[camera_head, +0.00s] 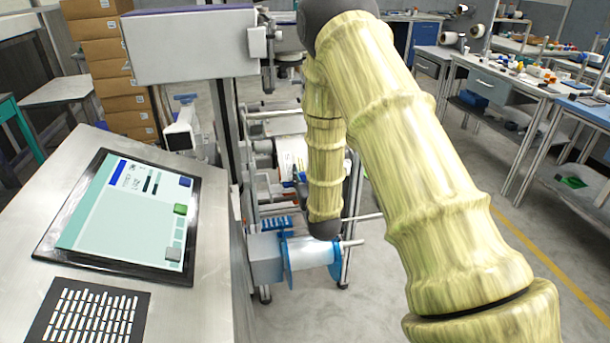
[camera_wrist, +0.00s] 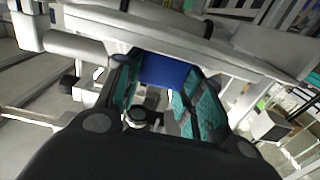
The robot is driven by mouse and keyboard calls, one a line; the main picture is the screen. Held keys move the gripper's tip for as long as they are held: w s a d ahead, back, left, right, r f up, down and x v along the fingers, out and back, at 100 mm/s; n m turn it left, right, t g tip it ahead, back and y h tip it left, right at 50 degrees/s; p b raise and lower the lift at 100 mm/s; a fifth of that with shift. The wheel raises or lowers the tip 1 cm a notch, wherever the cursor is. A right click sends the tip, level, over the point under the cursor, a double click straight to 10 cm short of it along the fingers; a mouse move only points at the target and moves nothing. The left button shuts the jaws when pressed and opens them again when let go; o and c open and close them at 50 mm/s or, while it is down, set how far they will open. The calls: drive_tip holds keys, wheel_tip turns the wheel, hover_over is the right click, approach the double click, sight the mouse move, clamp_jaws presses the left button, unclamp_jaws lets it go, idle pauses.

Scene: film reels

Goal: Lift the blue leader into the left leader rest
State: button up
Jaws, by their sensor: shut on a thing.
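In the wrist view my gripper (camera_wrist: 163,76) is shut on the blue leader (camera_wrist: 166,70). Its teal-padded fingers stand on both sides of the leader, which shows as a flat dark blue piece between the tips. In the head view the gripper is largely hidden behind my arm, at the machine's rollers; a small dark blue patch shows beside the arm there, too small to tell what it is. I cannot tell which part is the left leader rest.
Pale rollers (camera_wrist: 130,22) and bars lie close around the fingers. In the head view a light blue-flanged spool (camera_head: 306,258) sits low on the machine. A control panel (camera_head: 125,215) stands at the left. A workbench (camera_head: 530,85) is at the right, with open floor before it.

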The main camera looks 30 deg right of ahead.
drive_tip(key=shift+s+f, duration=0.1)
drive_tip(key=shift+f, duration=0.1)
drive_tip(key=o, duration=1.2)
drive_tip(key=v, duration=1.2)
